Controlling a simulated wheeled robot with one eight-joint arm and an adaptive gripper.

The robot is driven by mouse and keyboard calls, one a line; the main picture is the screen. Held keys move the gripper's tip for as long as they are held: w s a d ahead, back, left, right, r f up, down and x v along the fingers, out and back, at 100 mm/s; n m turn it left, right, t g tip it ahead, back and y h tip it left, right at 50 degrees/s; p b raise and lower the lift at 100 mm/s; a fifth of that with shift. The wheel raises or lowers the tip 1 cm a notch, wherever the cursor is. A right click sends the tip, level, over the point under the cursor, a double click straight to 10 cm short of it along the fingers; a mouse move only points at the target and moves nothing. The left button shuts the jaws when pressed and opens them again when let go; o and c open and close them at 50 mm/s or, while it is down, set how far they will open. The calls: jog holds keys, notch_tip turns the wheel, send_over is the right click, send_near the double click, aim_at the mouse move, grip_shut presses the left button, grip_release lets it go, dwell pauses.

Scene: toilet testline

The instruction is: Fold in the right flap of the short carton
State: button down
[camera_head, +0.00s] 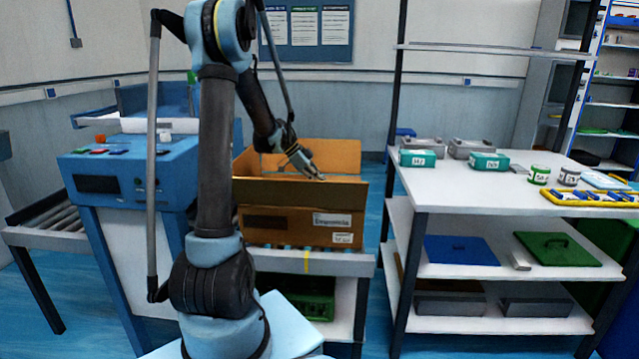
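The brown carton (278,224) stands in the middle of the view, with a white label on its front. Its front flap (300,193) and back flap (336,155) stand up. Part of the left flap (243,164) also shows upright. The right flap cannot be clearly made out; my gripper and the front flap cover much of the opening. My gripper (316,174) points down and to the right over the carton's opening, near its right half. Its fingers are small and I cannot tell whether they are apart or touching anything.
The carton sits on a conveyor end (340,261) with a yellow mark. A blue control console (125,172) stands left. A white shelf table (470,193) on the right carries teal boxes, cans and a yellow tray. My arm blocks part of the middle left.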

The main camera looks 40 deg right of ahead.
jog(key=s+d+r+v, duration=0.1)
jog(key=v, duration=1.3)
jog(key=shift+d+r, duration=0.15)
jog(key=shift+r, duration=0.2)
jog(key=shift+s, duration=0.15)
